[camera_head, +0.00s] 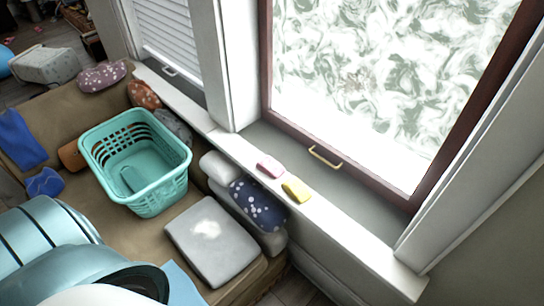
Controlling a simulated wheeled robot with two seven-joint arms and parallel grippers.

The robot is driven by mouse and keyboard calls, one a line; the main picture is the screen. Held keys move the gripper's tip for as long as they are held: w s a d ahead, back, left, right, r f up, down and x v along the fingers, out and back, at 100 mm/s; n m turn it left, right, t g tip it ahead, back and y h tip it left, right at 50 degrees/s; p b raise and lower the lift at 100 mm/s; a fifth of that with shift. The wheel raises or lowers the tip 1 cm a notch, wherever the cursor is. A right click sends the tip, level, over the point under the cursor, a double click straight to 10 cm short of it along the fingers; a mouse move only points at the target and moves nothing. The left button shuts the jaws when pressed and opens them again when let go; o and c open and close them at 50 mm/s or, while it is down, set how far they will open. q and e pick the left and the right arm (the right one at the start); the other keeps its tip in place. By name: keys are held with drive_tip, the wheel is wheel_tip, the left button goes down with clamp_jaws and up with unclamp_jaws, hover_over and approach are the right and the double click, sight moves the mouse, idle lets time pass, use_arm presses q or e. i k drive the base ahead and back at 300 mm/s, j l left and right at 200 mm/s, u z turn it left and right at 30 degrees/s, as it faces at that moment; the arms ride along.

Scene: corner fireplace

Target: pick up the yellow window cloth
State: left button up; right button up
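The yellow window cloth (296,190) lies on the white window sill, near the sill's inner edge. A pink cloth (270,167) of similar size lies on the sill just to its left, a small gap apart. Neither of my grippers shows in the head view. Only light blue and white rounded parts, which look like my own body, show at the lower left, well away from the yellow cloth.
The white sill (345,235) is clear to the right of the cloth. A window handle (325,157) sits behind it. Below stand a sofa (85,195) with a teal basket (137,160), a grey cushion (212,242) and a dark spotted cushion (257,205).

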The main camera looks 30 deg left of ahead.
sight(297, 189)
drive_tip(key=u, duration=0.75)
